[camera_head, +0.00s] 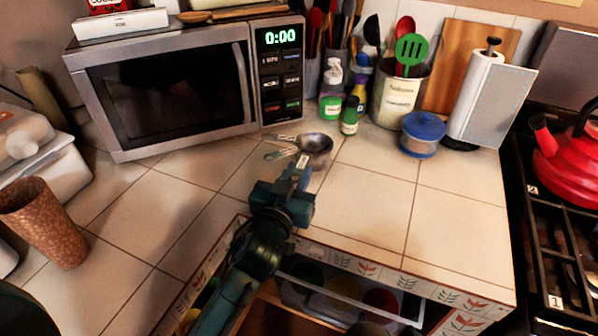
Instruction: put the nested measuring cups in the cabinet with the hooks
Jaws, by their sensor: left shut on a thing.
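The nested measuring cups (318,146) are a small stack of grey metal cups on the tiled counter, in front of the microwave's right end. Their handles fan out to the left. My left gripper (300,170) reaches up from below, over the counter's front edge, and is shut on a handle at the near side of the cups. Its fingers partly hide that handle. I cannot tell whether the cups touch the counter. My right gripper is not in view. No cabinet with hooks can be made out.
A microwave (170,85) stands behind left. Bottles (331,105), a utensil crock (396,100), a blue-lidded jar (422,135) and a paper towel roll (478,100) line the back. An open space with bowls (340,290) lies below the counter edge. The right counter is clear.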

